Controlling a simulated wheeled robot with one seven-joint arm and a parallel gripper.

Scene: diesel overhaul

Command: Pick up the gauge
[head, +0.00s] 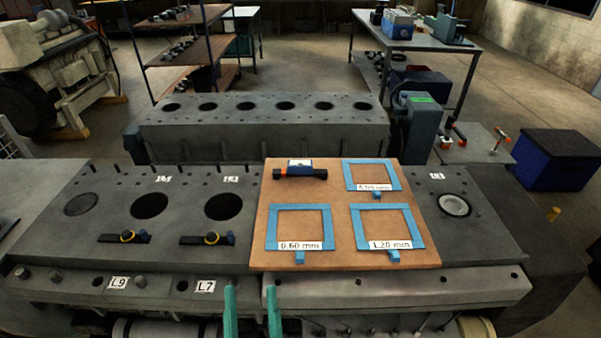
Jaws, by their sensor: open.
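A dark bar-shaped device with a blue middle, a small white face and an orange left end lies near the back left of a tan board (334,206); it looks like the gauge (302,169). My gripper (250,289) shows as two teal fingers at the bottom edge. They are apart with nothing visible between them. The gripper is in front of the board, well short of the gauge. The rest of the gripper is out of the picture.
Blue square frames labelled 0.60 mm (271,227) and 1.20 mm (417,233), plus another frame (347,176), lie on the board. Two black bars with yellow rings (124,238) (207,240) lie on the engine block (80,237). Another block (262,131) stands behind.

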